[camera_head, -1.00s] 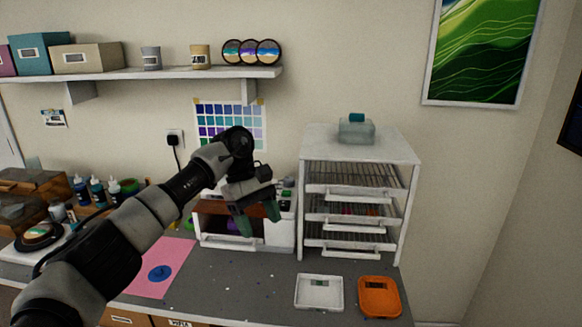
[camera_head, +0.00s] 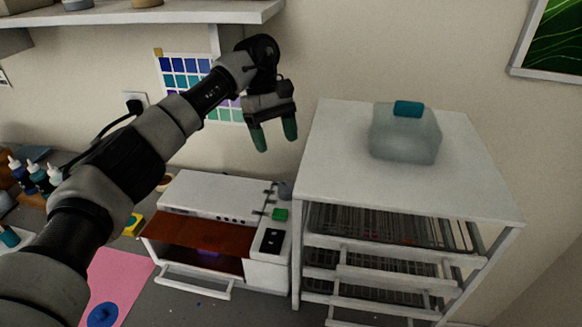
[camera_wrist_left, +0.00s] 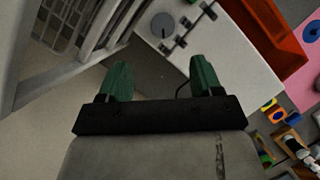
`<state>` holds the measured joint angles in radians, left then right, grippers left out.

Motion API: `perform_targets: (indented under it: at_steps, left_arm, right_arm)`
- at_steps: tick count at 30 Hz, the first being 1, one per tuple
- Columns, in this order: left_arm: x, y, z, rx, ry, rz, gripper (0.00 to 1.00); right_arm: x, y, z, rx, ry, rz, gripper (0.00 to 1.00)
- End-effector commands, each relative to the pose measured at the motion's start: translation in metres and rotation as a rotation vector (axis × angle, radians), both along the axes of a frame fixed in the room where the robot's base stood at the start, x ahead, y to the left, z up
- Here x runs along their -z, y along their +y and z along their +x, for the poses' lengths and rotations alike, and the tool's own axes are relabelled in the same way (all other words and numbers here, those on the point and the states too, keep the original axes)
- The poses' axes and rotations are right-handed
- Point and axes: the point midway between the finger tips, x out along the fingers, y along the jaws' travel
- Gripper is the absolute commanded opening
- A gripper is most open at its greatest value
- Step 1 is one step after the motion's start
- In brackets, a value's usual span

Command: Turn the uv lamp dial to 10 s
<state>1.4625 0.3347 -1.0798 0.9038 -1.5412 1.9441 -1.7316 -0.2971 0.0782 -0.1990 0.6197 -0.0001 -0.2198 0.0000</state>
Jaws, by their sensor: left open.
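The UV lamp (camera_head: 206,192) is a white box with an orange-brown front panel and an open interior, standing on the bench. A grey round dial (camera_head: 286,190) shows at its right rear; it also shows in the left wrist view (camera_wrist_left: 162,25). I cannot read the dial's setting. A green button (camera_head: 280,214) and a dark panel (camera_head: 271,241) sit in front of the dial. My left gripper (camera_head: 275,136) is open and empty, apart from the dial and above it in the head view. In the left wrist view its green fingers (camera_wrist_left: 160,68) frame bare space. My right gripper is not in view.
A white drying rack (camera_head: 335,150) with mesh shelves stands close on the lamp's right, carrying a translucent box (camera_head: 404,137). A wall shelf (camera_head: 200,14) hangs at upper left. A pink mat (camera_head: 118,282) and bottles (camera_head: 38,177) lie to the left.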

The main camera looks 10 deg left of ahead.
Motion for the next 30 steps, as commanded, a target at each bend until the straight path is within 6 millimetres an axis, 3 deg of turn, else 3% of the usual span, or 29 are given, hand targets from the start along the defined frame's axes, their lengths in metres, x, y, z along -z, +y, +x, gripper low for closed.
perform_targets:
  at_steps: [10,18,30]
  left_arm:
    - [0.048,-0.015,-0.016,0.002,0.005,0.0,0.65]
    - [0.087,-0.026,-0.027,0.0,0.004,0.001,0.65]
    - [0.098,-0.029,-0.029,0.0,0.001,-0.001,0.65]
  right_arm:
    - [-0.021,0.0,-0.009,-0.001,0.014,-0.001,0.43]
    - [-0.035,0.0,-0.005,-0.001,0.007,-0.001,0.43]
    - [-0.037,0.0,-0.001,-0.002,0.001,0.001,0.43]
